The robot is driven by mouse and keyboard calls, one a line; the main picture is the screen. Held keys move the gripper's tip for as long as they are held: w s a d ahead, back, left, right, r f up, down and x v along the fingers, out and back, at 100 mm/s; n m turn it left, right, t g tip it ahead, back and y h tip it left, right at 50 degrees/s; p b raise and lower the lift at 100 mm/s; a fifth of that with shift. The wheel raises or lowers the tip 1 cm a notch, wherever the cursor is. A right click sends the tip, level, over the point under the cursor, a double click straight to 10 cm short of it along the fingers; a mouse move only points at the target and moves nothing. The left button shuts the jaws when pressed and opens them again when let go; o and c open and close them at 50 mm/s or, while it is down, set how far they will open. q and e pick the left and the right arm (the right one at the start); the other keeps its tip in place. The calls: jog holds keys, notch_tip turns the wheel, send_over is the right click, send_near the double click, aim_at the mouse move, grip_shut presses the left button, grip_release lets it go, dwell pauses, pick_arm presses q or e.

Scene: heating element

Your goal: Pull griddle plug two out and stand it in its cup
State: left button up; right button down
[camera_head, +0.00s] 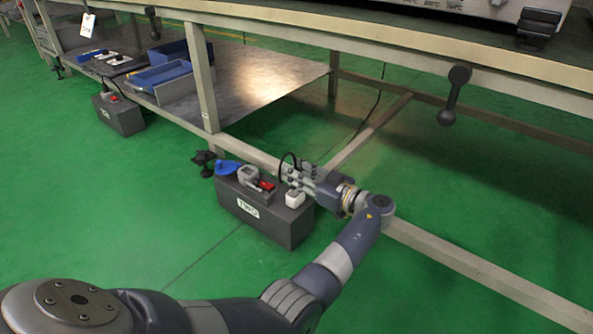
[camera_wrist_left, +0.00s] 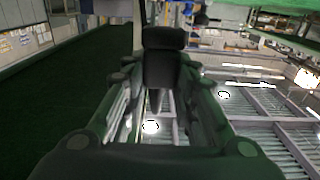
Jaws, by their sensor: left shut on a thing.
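My left gripper (camera_head: 302,176) reaches in low beside the shelf's front rail, above the right end of the dark box labelled TWO (camera_head: 262,222). In the left wrist view its fingers (camera_wrist_left: 160,100) are shut on a dark block, which looks like griddle plug two (camera_wrist_left: 163,58). A black cord (camera_head: 289,158) loops up beside the gripper in the head view. On the box are a grey cup-like holder (camera_head: 248,175), a red switch (camera_head: 267,185) and a small white block (camera_head: 295,198) just under the gripper. Whether the plug touches anything is hidden. My right gripper is not in view.
The bench rail (camera_head: 440,255) runs close beside my left gripper. Another dark box (camera_head: 120,114) stands farther back. Blue bins (camera_head: 160,76) sit on the lower shelf. The green floor in front is clear.

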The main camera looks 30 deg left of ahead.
pick_arm(q)
jog(key=shift+f, duration=2.05)
jog(key=o, duration=1.1)
jog(key=shift+o, duration=0.2)
jog(key=s+d, duration=0.1)
jog(key=d, duration=1.1)
